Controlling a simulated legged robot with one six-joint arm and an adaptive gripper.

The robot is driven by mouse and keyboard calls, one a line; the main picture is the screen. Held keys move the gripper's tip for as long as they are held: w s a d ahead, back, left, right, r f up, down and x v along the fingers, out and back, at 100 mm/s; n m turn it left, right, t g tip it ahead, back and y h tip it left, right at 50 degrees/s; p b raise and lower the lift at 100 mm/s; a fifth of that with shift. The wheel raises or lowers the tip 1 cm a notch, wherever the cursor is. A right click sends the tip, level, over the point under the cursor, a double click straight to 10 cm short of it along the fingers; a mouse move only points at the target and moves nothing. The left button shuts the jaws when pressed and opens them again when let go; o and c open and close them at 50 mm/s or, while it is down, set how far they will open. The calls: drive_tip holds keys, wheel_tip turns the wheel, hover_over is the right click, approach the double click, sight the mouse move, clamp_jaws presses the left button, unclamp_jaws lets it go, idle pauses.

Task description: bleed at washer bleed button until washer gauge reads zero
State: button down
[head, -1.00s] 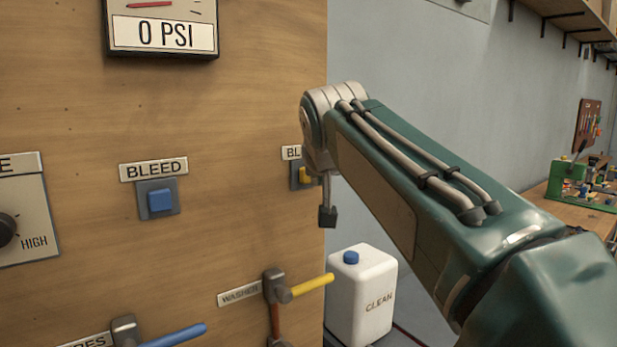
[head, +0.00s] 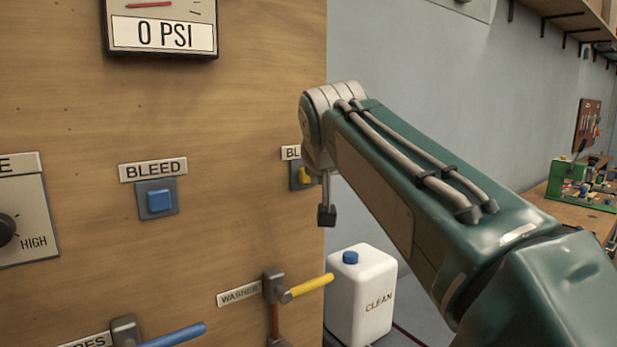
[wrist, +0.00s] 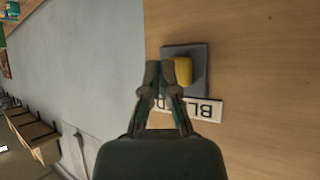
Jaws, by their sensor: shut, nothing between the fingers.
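A yellow bleed button (wrist: 183,71) on a grey plate shows in the wrist view, beside an upside-down, partly covered label (wrist: 196,109). My gripper (wrist: 162,72) is shut and empty, its fingertips overlapping the plate beside the button's left side. I cannot tell whether they touch the button.
A blue button (head: 160,201) labelled BLEED sits left of the yellow one on the wooden panel (head: 235,110). Below are a yellow washer lever (head: 307,287) and a blue lever (head: 175,336). A white jug (head: 362,298) stands beside the panel. A workbench (head: 580,205) is far right.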

drive_tip(key=shift+w+a, duration=0.1)
drive_tip(key=shift+w, duration=0.15)
drive_tip(key=shift+w+a, duration=0.3)
drive_tip(key=shift+w, duration=0.1)
idle(0.8)
drive_tip(key=shift+s+d, duration=0.1)
idle(2.8)
drive_tip(key=shift+s+d, duration=0.4)
drive_tip(key=shift+s, duration=0.3)
drive_tip(key=s+d, duration=0.1)
drive_tip(key=s, duration=0.1)
drive_tip(key=s+d, duration=0.2)
drive_tip(key=shift+s, duration=0.1)
idle(0.4)
